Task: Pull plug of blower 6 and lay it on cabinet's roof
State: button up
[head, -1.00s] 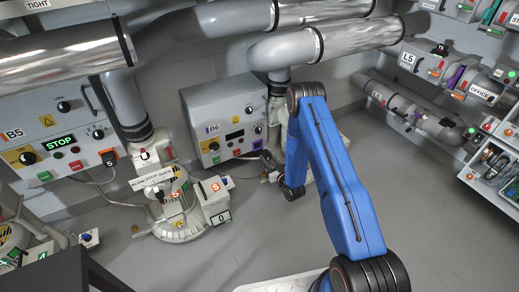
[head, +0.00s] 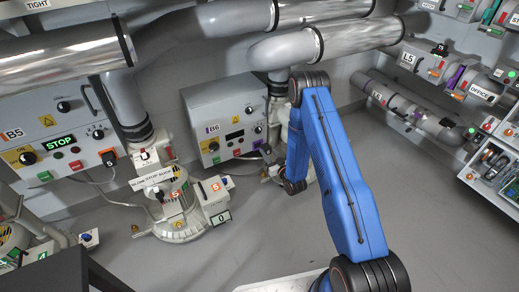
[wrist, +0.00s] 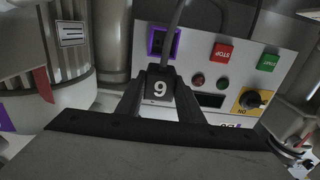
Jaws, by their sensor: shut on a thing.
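A cable runs up from the plug. The purple-framed socket (wrist: 163,42) shows beyond the plug, dark inside, and the plug looks clear of it. In the head view, the grey B6 cabinet (head: 204,113) stands against the wall with its flat roof (head: 218,90) bare.
A thick vertical pipe (head: 279,84) stands right of the cabinet, with a silver duct (head: 355,37) above. A finned motor body (wrist: 70,45) is close on the left in the wrist view. Blower 5 (head: 178,208) stands left. The grey floor (head: 260,235) in front is clear.

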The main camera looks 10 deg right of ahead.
notch_tip(320, 180, up, 37)
dwell(5.2)
